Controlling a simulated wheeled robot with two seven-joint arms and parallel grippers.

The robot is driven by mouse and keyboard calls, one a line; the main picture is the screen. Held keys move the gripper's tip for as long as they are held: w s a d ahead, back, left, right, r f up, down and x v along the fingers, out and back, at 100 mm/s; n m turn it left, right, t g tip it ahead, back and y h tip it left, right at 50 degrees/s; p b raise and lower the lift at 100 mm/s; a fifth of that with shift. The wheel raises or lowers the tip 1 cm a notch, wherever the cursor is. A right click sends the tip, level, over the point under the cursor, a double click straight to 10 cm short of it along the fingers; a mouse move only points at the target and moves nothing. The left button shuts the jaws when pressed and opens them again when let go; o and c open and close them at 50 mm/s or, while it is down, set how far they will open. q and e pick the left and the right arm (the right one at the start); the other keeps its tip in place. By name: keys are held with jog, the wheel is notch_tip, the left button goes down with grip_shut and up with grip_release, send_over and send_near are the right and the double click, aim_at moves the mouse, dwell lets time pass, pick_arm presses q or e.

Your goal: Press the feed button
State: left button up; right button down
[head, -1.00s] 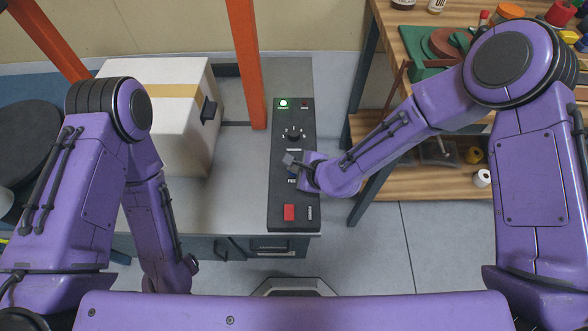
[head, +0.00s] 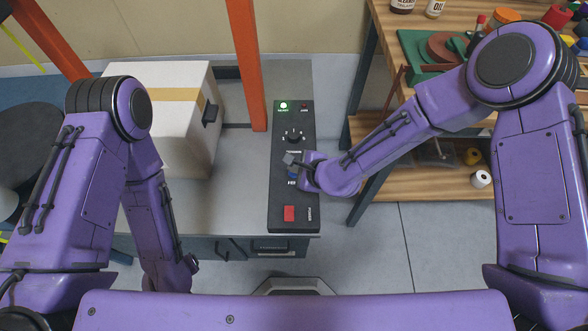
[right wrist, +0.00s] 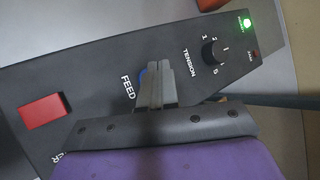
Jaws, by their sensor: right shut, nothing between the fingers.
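The black control panel (head: 282,222) lies along the right edge of the grey bench. The blue feed button (right wrist: 143,75) is mostly hidden behind my right fingers, beside the white word FEED. A bit of it also shows in the head view (head: 292,174). My right gripper (head: 288,159) is shut and empty, with its fingers over the panel at the button. In the right wrist view the shut fingertips (right wrist: 158,68) overlap the button. I cannot tell whether they touch it. My left arm hangs at the left, and its gripper does not show.
The panel has a red button (head: 289,213), a black tension knob (head: 294,134) and a lit green lamp (head: 284,105). A white box (head: 187,127) stands on the bench left of the panel. An orange post (head: 246,65) rises behind. A wooden shelf unit (head: 410,184) stands at the right.

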notch_tip(320, 180, up, 5)
jog(key=p, duration=0.4)
jog(key=shift+r+p, duration=0.1)
jog(key=shift+p, duration=0.3)
dwell(0.6)
jog(key=shift+w+d+n+t, duration=0.2)
jog(key=shift+n+t, duration=0.1)
jog(key=shift+n, duration=0.5)
jog(key=s+d+f+n+g+h, duration=0.1)
jog(key=s+d+f+n+h, duration=0.2)
jog(key=s+d, duration=0.5)
jog(key=s+d+f+n+g+h, duration=0.1)
jog(key=s+d+f+n+h, duration=0.2)
jog(key=s+d, duration=0.5)
jog(key=s+d+f+n+g+h, duration=0.2)
jog(key=s+d+f+n+h, duration=0.1)
jog(key=s+d, duration=0.6)
jog(key=d+f+n, duration=0.1)
jog(key=d+f, duration=0.1)
jog(key=d, duration=0.2)
jog(key=shift+d+f+h, duration=0.15)
jog(key=shift+h, duration=0.15)
